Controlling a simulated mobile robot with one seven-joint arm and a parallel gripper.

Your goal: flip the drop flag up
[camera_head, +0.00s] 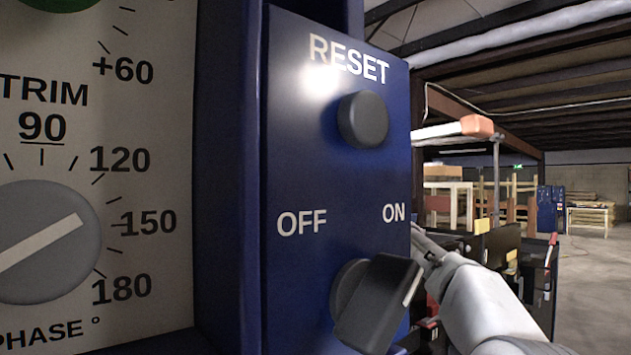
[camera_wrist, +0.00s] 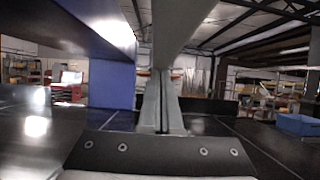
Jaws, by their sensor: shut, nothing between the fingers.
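I cannot pick out the drop flag for certain in either view. In the wrist view my gripper (camera_wrist: 163,80) has its two grey fingers together, pointing forward, with nothing seen between them. A broad pale grey piece (camera_wrist: 180,30) comes down from the top of that view, close above or behind the fingertips; I cannot tell if they touch. In the head view my pale arm reaches up and left from the lower right. Its far end is close to the right edge of the blue control panel (camera_head: 300,170), and the fingertips are not clear there.
The panel carries a black RESET button (camera_head: 363,119) and a black rotary switch (camera_head: 376,302), its mark towards ON. A grey phase dial (camera_head: 45,240) is at the left. A dark surface lies below the gripper. A blue bin (camera_wrist: 298,124) stands at the right.

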